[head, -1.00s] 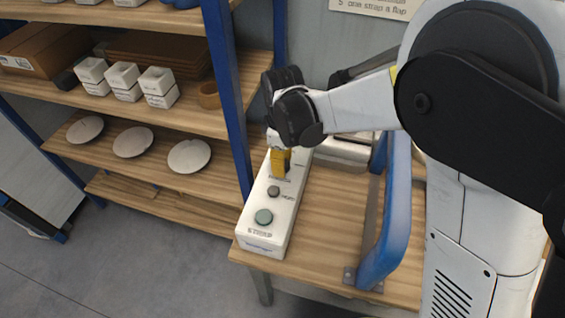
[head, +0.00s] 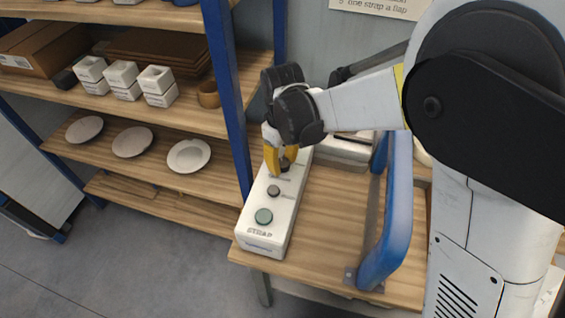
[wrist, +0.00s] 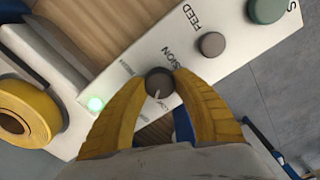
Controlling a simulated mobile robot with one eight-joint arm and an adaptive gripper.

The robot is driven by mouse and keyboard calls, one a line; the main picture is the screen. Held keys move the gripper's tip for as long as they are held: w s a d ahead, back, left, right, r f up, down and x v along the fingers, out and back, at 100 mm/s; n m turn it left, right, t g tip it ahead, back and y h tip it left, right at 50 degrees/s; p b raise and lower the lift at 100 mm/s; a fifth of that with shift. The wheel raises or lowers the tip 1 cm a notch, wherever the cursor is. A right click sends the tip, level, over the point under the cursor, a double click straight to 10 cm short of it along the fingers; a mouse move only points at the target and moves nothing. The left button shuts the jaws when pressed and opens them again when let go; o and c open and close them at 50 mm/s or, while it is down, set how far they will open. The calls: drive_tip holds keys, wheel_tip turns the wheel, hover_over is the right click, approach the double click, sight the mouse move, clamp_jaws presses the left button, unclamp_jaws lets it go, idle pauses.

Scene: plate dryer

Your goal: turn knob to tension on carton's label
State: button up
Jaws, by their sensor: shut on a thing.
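The tension knob (wrist: 159,82) is a small dark round knob with a pale pointer line, on a white control box (head: 262,232). Part of the word "TENSION" shows beside it in the wrist view. My gripper (head: 280,166) comes down over the box from above, its yellow fingers (wrist: 110,118) on either side of the knob and closed on it. In the head view the knob is largely hidden by the fingers. No carton label with a readable tension value shows.
The box also carries a grey feed knob (wrist: 212,44) and a green button (head: 264,216) above the word "STRAP". A green light (wrist: 96,104) glows on it. A blue curved bar (head: 388,225) stands to the right. Shelves at left hold plates (head: 188,156), cups and a carton (head: 40,50).

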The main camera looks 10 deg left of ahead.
sight(283, 162)
drive_tip(key=m, duration=0.6)
drive_tip(key=shift+m+b, duration=0.3)
idle(0.4)
drive_tip(key=o, duration=1.2)
drive_tip(key=shift+o, duration=0.2)
wheel_tip(283, 162, up, 12)
